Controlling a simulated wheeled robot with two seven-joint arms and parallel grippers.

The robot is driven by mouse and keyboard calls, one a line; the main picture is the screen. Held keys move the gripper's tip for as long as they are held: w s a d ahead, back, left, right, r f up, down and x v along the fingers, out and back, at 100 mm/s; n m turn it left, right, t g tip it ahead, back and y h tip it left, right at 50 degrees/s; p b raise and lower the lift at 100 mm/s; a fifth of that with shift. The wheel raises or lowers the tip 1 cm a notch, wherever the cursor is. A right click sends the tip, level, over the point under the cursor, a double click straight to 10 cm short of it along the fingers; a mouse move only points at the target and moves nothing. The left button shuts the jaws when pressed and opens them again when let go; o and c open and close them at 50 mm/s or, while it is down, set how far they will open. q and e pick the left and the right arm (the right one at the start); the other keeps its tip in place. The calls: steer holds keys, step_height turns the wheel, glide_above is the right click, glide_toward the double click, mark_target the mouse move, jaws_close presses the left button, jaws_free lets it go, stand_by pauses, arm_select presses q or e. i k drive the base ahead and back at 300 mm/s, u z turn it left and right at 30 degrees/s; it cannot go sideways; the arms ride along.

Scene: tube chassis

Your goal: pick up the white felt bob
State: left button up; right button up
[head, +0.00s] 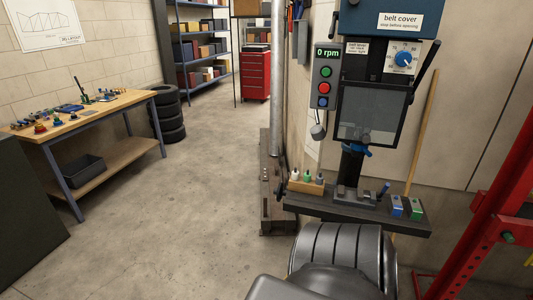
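A small white-topped item (295,175), which looks like the white felt bob, stands in a wooden holder (305,187) at the left end of the drill press table. A green-topped item (307,175) and a grey one (319,179) stand to its right in the same holder. They are too small to make out in detail. Neither of my grippers is in view. A dark, rounded, ribbed part of what looks like my own body fills the bottom centre.
The drill press table (375,213) also carries a vise and small blue and green boxes (404,207). A red frame (482,210) stands at right. A cluttered workbench (100,108) and stacked tyres (167,115) are at left. The middle floor (200,190) is clear.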

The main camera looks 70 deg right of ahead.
mark_target(295, 174)
steer(key=z, duration=0.2)
steer(key=i, duration=0.75)
steer(key=z, duration=1.2)
steer(key=i, duration=0.7)
steer(key=z, duration=0.75)
